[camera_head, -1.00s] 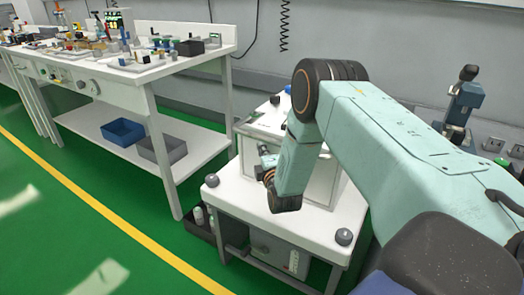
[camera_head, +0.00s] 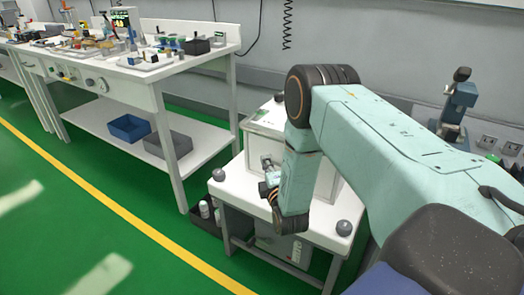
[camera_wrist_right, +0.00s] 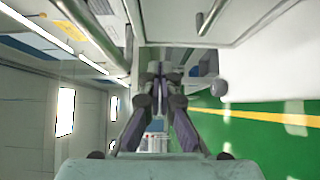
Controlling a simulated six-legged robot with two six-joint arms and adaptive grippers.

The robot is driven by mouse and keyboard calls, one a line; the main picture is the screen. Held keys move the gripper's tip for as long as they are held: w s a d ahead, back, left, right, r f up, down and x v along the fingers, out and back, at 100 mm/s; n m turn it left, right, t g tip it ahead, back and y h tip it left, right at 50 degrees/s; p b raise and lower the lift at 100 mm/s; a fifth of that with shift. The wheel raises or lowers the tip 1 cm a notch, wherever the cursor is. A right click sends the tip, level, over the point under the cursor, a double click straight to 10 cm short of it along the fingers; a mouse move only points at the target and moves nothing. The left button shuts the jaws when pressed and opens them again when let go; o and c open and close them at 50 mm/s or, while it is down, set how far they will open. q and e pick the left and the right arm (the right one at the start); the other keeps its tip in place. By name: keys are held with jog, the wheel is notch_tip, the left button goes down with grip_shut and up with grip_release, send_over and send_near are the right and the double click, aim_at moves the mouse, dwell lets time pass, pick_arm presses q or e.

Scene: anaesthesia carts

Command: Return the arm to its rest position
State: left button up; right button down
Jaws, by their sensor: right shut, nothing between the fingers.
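My right arm (camera_head: 385,140) reaches in from the right in the head view, with its forearm hanging down over a white cart (camera_head: 236,187). My right gripper (camera_head: 266,161) shows small and partly hidden beside the forearm, in front of the white box on the cart. In the right wrist view my right gripper (camera_wrist_right: 160,72) shows at the centre with its fingers together and nothing between them. I cannot tell from these views whether it touches the cart. My left gripper is not in view.
A white workbench (camera_head: 190,64) with small parts stands at the left, with a blue bin (camera_head: 128,127) and a grey bin (camera_head: 168,146) on its lower shelf. Round grey knobs (camera_head: 344,228) sit at the cart's corners. Green floor (camera_head: 60,225) is clear at the lower left.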

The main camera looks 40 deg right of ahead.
jog(key=s+a+f+m+g+y, duration=0.2)
jog(key=s+a+f+m+g, duration=0.25)
jog(key=s+f, duration=0.25)
jog(key=s+a+f+m+g+y, duration=0.2)
jog(key=s+a+f+m+g, duration=0.1)
jog(key=s+a+f+m, duration=0.35)
jog(key=s+a+m+g+y+p, duration=0.1)
jog(key=s+a+g, duration=0.3)
jog(key=s, duration=0.9)
jog(key=s+a+m+g+y, duration=0.2)
jog(key=s+a+g, duration=0.2)
jog(key=s, duration=0.9)
jog(key=shift+r+g+p, duration=0.35)
jog(key=shift+g+p, duration=0.05)
jog(key=shift+g, duration=0.25)
jog(key=shift+s, duration=0.15)
